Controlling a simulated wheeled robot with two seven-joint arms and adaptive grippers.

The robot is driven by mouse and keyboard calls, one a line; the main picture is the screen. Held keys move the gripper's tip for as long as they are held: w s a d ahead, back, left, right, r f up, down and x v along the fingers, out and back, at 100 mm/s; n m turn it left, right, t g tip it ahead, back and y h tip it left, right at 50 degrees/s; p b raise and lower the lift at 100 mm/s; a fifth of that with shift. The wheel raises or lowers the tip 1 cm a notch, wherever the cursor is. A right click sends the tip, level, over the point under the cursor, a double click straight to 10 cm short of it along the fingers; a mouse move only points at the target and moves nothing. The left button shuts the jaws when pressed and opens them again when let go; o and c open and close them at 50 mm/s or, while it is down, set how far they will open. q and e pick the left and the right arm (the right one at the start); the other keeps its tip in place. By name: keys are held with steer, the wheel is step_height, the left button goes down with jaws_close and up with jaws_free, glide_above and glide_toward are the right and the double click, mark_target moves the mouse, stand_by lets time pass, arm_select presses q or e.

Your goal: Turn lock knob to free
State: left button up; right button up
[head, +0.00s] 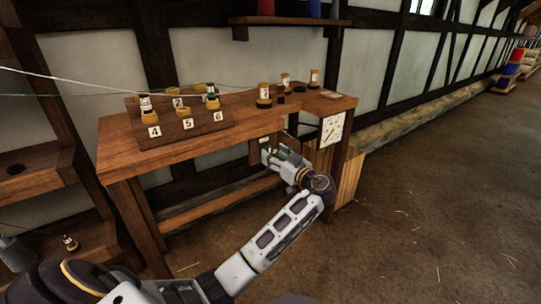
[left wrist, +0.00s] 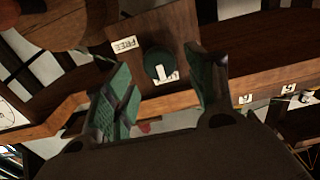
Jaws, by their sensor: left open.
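The lock knob (left wrist: 157,64) is a dark round knob with a white mark, on a brown wooden panel (left wrist: 177,28) below the bench top. A white label reading FREE (left wrist: 124,46), upside down in the left wrist view, is beside the knob. The knob's white mark is on its lower side in that view, not towards the label. My left gripper (left wrist: 158,82) is open, its green-padded fingers on either side of the knob as seen; contact cannot be told. In the head view my left gripper (head: 277,157) is at the panel under the bench and hides the knob.
The wooden bench (head: 115,150) carries a numbered rack (head: 190,129) of spools, with white and green strands running left. Several small yellow-and-black pieces stand at its right. A white dial (head: 332,130) hangs at the right end, above a slatted wooden box (head: 349,178). Floor at right is clear.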

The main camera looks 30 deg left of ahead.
mark_target(270, 151)
arm_select(q)
steer(key=shift+x, duration=1.5)
steer(key=c, duration=1)
